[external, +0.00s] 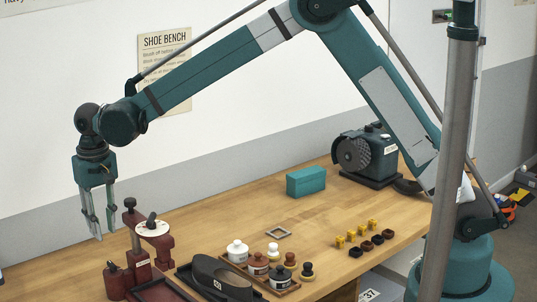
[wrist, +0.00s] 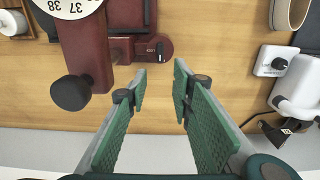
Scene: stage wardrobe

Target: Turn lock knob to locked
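A dark red shoe-fitting device stands at the bench's left front, with a white numbered dial (external: 152,227) that also shows at the top left of the wrist view (wrist: 70,8). A small black knob with a pale mark (wrist: 156,48), which looks like the lock knob, sits on a dark red block in the wrist view. A larger round black knob (wrist: 70,92) sticks out left of it. My gripper (external: 105,235) hangs pointing down, left of and above the device. Its green-padded fingers (wrist: 160,71) are apart and empty, with their tips just below the small knob in the picture.
A dark shoe (external: 218,278) and a tray of polish jars (external: 268,282) stand right of the device. A teal box (external: 306,181) and a grinder (external: 366,152) are farther back. A white switch box (wrist: 272,61) is at right in the wrist view. The wall is close behind.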

